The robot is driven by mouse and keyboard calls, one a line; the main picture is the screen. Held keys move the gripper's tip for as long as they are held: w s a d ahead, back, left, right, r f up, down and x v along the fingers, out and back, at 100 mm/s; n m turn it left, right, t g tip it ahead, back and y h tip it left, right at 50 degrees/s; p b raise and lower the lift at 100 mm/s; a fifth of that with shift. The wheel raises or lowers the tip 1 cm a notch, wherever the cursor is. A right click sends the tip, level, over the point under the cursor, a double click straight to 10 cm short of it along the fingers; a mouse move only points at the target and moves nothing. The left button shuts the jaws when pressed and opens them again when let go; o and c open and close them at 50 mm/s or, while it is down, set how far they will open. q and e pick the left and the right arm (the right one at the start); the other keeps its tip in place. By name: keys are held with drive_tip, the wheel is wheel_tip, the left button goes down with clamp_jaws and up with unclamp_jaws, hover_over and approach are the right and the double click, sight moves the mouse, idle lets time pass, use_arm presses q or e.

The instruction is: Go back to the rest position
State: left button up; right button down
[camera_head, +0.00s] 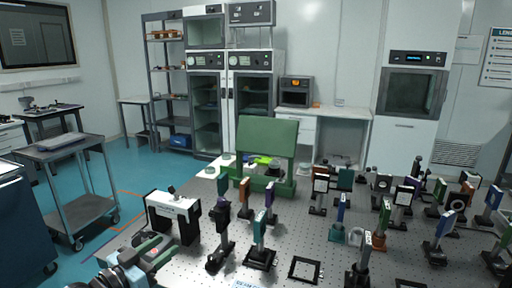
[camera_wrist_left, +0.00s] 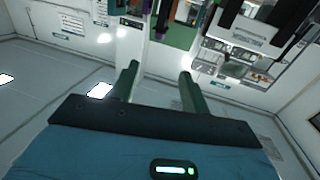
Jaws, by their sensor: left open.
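My left gripper (camera_head: 158,250) is at the lower left of the head view, over the near left edge of the optical table (camera_head: 205,262). Its two green fingers are apart, with nothing between them. They also stand apart in the left wrist view (camera_wrist_left: 158,82). In the head view, a white and black bridge-shaped device (camera_head: 172,208) stands just beyond the gripper. My right gripper shows in neither view.
Several posts with mounted optics cover the table's middle and right. A green stand (camera_head: 268,135) is at its back left. A black square frame (camera_head: 305,270) lies near the front. A grey cart (camera_head: 75,170) stands on the blue floor at left.

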use_arm(q)
drive_tip(key=s+d+f+n+g+y, duration=0.1)
drive_tip(key=s+d+f+y, duration=0.15)
drive_tip(key=s+f, duration=0.75)
drive_tip(key=s+d+f+n+g+y, duration=0.1)
drive_tip(key=s+d+f+n+g, duration=0.15)
drive_tip(key=s+f, duration=0.75)
drive_tip(key=s+a+f+g+y, duration=0.1)
drive_tip(key=s+f+y, duration=0.1)
drive_tip(key=s+f, duration=0.4)
drive_tip(key=s+a+f+g+y, duration=0.1)
drive_tip(key=s+f+g+y, duration=0.1)
drive_tip(key=s+f, duration=0.5)
drive_tip(key=s+n, duration=0.1)
drive_tip(key=s, duration=0.4)
drive_tip(key=shift+a, duration=0.15)
drive_tip(key=shift+o, duration=0.2)
drive_tip(key=shift+f, duration=0.15)
idle(0.9)
